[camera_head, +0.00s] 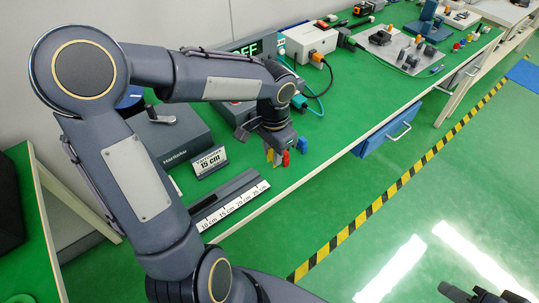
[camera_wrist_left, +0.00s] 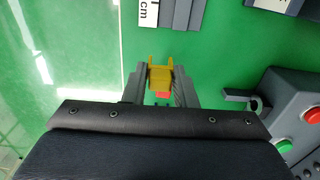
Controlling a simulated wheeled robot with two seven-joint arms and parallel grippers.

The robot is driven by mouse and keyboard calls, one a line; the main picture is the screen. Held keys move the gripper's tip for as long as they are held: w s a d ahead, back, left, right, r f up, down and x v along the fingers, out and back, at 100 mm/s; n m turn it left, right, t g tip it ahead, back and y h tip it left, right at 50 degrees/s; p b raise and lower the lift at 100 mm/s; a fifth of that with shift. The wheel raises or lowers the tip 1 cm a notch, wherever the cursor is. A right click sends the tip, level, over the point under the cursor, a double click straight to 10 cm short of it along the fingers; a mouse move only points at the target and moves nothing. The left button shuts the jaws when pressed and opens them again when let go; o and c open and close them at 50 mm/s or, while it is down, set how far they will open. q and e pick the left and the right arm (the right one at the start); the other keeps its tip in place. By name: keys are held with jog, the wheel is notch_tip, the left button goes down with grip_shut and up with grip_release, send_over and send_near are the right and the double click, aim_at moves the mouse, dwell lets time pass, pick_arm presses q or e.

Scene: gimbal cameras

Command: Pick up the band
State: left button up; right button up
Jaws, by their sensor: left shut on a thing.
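The yellow piece, which I take to be the band (camera_wrist_left: 160,75), sits between the two fingers of my left gripper (camera_wrist_left: 160,88) in the left wrist view. The fingers are shut on it. In the head view my left gripper (camera_head: 274,150) is low over the green bench near its front edge, and a bit of the yellow band (camera_head: 270,155) shows beneath it. A red piece (camera_wrist_left: 163,95) shows just behind the band between the fingers. A dark part that looks like my right gripper (camera_head: 484,296) is cut off at the bottom right of the head view; its fingers are unclear.
A red piece (camera_head: 286,158) and a blue piece (camera_head: 302,145) stand beside the left gripper. A grey box with red and green buttons (camera_wrist_left: 295,120) is close by.

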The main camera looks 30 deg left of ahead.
pick_arm(q)
jog(key=s+d+r, duration=0.6)
jog(key=d+r, duration=0.2)
jog(key=d, duration=0.2)
jog(key=shift+s+d, duration=0.25)
jog(key=shift+d, duration=0.05)
